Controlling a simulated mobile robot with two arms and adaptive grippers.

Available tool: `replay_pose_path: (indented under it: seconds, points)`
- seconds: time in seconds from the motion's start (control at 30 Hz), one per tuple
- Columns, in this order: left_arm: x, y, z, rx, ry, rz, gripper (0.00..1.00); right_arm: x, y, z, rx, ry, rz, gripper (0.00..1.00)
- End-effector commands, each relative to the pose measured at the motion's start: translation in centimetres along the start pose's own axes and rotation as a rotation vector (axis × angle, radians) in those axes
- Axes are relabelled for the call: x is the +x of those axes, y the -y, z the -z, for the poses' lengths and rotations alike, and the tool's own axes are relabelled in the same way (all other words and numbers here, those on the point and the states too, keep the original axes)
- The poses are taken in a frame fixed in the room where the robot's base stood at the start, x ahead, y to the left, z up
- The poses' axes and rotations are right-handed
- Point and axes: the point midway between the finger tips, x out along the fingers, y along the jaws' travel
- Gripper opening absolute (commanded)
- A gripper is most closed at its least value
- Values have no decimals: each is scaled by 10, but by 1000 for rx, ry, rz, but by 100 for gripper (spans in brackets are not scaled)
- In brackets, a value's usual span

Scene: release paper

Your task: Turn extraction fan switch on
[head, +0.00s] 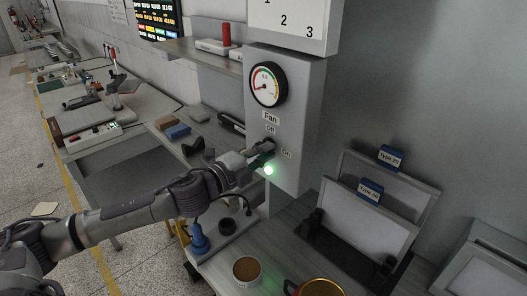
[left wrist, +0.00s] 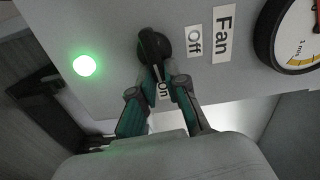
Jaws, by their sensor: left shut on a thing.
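The fan switch is a black rotary knob (left wrist: 152,46) on a grey control box (head: 308,110). The "Fan" (head: 271,118) and "Off" (head: 270,129) labels sit above it, and the "On" label (head: 286,154) is at its lower right. In the left wrist view the knob's handle points toward "On" (left wrist: 163,90). A green light (head: 268,170) below the knob glows; it also shows in the left wrist view (left wrist: 85,65). My left gripper (head: 263,154) is at the knob, its fingers (left wrist: 160,84) closed about the handle's end. My right gripper is not in view.
A round gauge (head: 267,84) is above the switch on the box. A shelf (head: 205,55) juts out left of the box.

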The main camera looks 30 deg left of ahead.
Motion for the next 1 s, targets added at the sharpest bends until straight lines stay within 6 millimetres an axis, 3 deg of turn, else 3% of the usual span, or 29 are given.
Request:
replay_pose_path:
  seconds: [0.3, 0.77, 0.8, 0.9, 1.0]
  points:
    - [1, 3, -3, 103, 7, 8, 0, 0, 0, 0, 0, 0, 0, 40]
    - [1, 4, -3, 117, 8, 11, 0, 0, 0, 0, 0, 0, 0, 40]
    - [1, 4, -3, 117, 8, 11, 15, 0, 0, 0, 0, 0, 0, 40]
    - [1, 4, -3, 117, 8, 10, 32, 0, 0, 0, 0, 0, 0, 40]
    - [1, 3, -3, 115, 8, 8, 39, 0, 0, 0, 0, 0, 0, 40]
